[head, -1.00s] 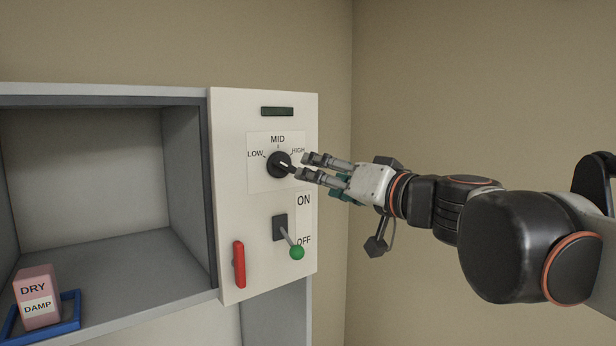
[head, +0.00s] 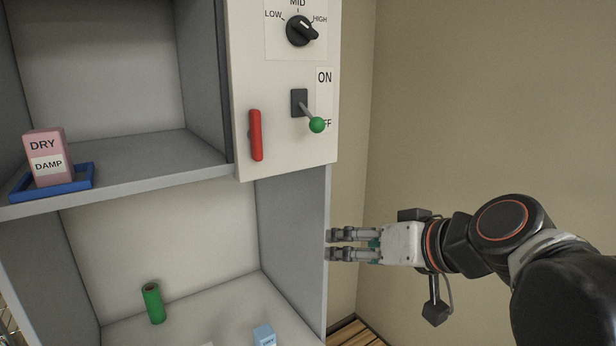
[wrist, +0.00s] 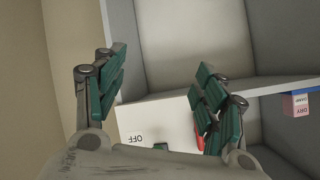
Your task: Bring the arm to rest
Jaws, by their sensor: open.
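My gripper (head: 330,245) is open and empty at the right in the head view, below the control panel (head: 245,95) and beside the right edge of the shelf unit. In the wrist view its two green-padded fingers (wrist: 160,90) stand wide apart with nothing between them. The black dial (head: 301,30) on the panel points toward HIGH. The lever with the green knob (head: 317,125) tilts down toward OFF. My gripper is apart from both controls.
A red handle (head: 256,135) sits on the panel. A pink DRY/DAMP block (head: 45,150) stands in a blue tray (head: 75,180) on the upper shelf. A green cylinder (head: 154,303) and a light blue block (head: 264,336) are on the lower shelf. Open space lies right of the unit.

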